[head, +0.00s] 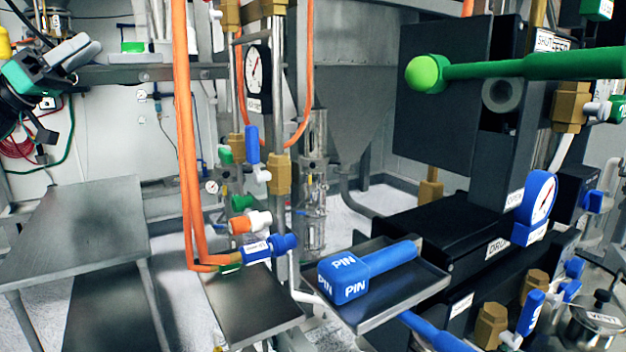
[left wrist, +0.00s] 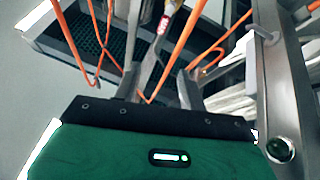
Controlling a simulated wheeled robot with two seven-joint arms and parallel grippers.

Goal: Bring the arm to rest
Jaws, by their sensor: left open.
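In the left wrist view my green and black gripper body fills the bottom. My right gripper is not in view. The blue block marked PIN (head: 345,279) lies in a metal tray (head: 392,312) at the centre right.
The metal table (head: 75,230) at left is bare. Orange hoses (head: 187,150) hang near the centre and also show in the left wrist view (left wrist: 68,40). A black machine with a green-knobbed lever (head: 530,68) stands at right. A lidded pot (head: 595,325) is at lower right.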

